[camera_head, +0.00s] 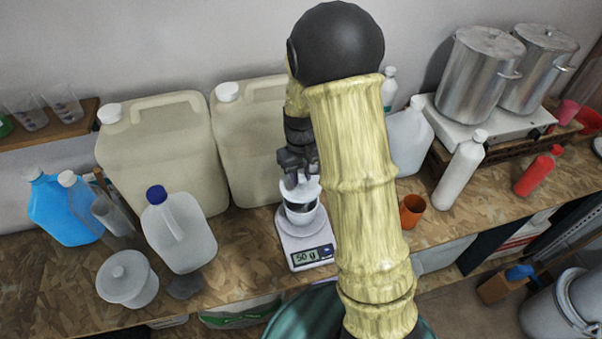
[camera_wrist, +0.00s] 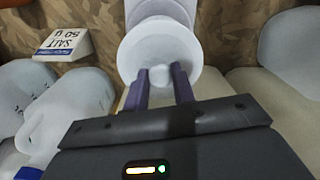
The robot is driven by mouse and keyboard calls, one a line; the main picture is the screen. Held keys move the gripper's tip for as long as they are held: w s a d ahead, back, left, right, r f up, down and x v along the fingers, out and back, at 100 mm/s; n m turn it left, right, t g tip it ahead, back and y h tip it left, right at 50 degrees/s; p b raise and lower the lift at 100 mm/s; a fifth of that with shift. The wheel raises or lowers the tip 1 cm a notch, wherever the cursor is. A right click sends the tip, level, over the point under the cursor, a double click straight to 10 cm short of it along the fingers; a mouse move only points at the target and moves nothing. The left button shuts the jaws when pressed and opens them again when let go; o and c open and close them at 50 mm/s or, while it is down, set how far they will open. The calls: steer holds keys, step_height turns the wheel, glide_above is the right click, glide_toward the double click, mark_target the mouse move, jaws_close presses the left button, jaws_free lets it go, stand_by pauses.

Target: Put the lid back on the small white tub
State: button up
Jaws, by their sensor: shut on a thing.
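My gripper (camera_head: 298,179) points down and is shut on the white lid (camera_head: 313,190) by its knob. In the wrist view, the two fingers (camera_wrist: 160,78) pinch the knob, and the round lid (camera_wrist: 150,47) spreads beyond them. The small white tub (camera_head: 303,221) stands upright on a white scale (camera_head: 287,243). The lid is over the tub, with a dark band showing between them in the head view. In the wrist view the lid hides most of the tub (camera_wrist: 152,9). Whether the lid touches the rim anywhere cannot be told.
A larger lidded white tub (camera_head: 128,283) and a blue-capped jug (camera_head: 178,237) stand left of the scale. Two big canisters (camera_head: 160,155) stand behind. An orange cup (camera_head: 412,211) and a white bottle (camera_head: 459,172) are on the right. The scale's display (camera_head: 312,256) reads 50 g.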

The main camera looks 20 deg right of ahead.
mark_target(301, 189)
steer(key=shift+d+f+b, duration=0.2)
steer(key=shift+f+b, duration=0.6)
steer(key=shift+f, duration=0.45)
steer(key=shift+s+a+f+b, duration=0.1)
steer(key=shift+a+f+b, duration=0.05)
steer(key=shift+f+b, duration=0.4)
steer(key=shift+a+f+b, duration=0.1)
steer(key=shift+f+b, duration=0.25)
steer(key=shift+f, duration=0.35)
steer(key=shift+d+f, duration=0.1)
steer(key=shift+f, duration=0.15)
steer(key=shift+f, duration=0.1)
stand_by(0.4)
steer(key=o, duration=1.5)
steer(key=shift+r+p, duration=2.6)
steer(key=shift+r, duration=0.9)
